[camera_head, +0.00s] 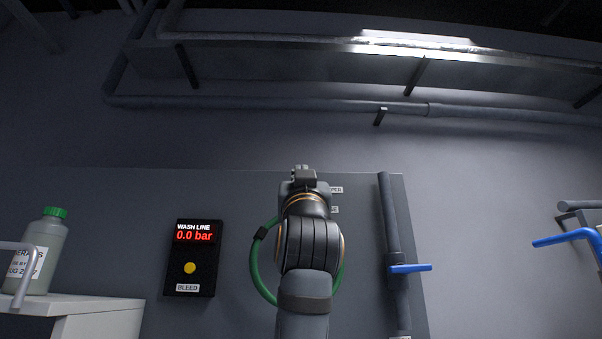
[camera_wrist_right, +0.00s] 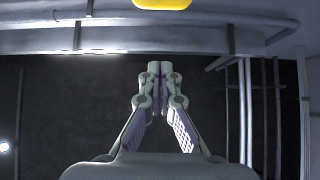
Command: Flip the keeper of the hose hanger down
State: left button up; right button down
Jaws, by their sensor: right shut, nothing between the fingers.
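A green hose (camera_head: 256,275) hangs in a loop on the grey panel, partly behind my right arm. The hose hanger and its keeper cannot be made out in the head view; my right arm covers that spot. My right gripper (camera_head: 303,170) points up in front of the panel, above the hose loop. In the right wrist view its fingers (camera_wrist_right: 160,68) are together with nothing between them. A yellow piece (camera_wrist_right: 162,3) is cut off by the top edge there, beyond the fingertips; I cannot tell what it is. My left gripper is out of view.
A black wash line box (camera_head: 193,258) reading 0.0 bar, with a yellow button, is left of the hose. A vertical pipe with a blue lever (camera_head: 410,268) is on the right. A green-capped bottle (camera_head: 42,250) stands on a white surface (camera_head: 95,305) at far left.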

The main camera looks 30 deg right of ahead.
jog(key=w+p+x, duration=0.1)
jog(key=p+x, duration=0.2)
jog(key=x, duration=0.4)
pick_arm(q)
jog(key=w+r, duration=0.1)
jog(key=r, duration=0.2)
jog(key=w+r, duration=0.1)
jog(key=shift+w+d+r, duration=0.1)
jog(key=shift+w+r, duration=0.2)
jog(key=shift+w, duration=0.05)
pick_arm(e)
jog(key=f, duration=0.4)
jog(key=shift+w+d+f, duration=0.25)
jog(key=shift+d+f, duration=0.1)
jog(key=shift+d, duration=0.05)
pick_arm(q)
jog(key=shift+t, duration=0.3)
